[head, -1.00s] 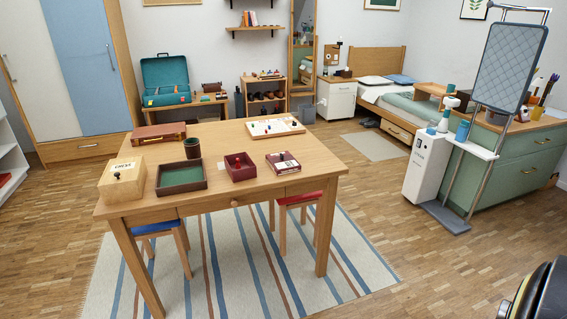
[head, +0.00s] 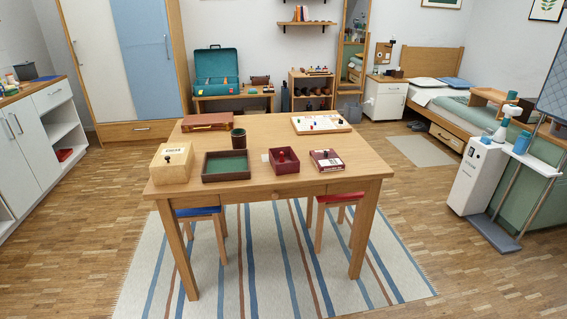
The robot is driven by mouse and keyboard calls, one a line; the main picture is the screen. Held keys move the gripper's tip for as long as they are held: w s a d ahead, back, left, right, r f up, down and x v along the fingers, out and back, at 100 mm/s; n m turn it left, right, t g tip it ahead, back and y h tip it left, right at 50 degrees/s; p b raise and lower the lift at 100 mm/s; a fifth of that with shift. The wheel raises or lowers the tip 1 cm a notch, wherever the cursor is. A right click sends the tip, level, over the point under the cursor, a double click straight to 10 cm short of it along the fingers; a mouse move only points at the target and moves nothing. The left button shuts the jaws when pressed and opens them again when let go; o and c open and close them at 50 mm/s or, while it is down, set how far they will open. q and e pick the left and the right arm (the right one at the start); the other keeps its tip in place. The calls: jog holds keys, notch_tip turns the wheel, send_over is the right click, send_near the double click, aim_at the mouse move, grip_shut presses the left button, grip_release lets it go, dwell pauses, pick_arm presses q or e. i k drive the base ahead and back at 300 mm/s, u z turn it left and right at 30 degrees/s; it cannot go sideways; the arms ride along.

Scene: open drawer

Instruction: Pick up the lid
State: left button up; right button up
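A wooden table (head: 300,180) with a closed front drawer (head: 286,194) stands in the middle of the head view. I cannot tell which top is the lid. Neither gripper is in view.
A dark cup (head: 239,138), a reddish brown case (head: 208,122) and a white board with pieces (head: 320,124) sit further back on the table. A blue stool (head: 198,212) and a red stool (head: 340,198) stand under it. The striped rug (head: 270,270) in front is clear.

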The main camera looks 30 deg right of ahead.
aim_at(325, 161)
jog(key=z, duration=2.45)
jog(key=i, duration=2.6)
jog(key=u, duration=2.8)
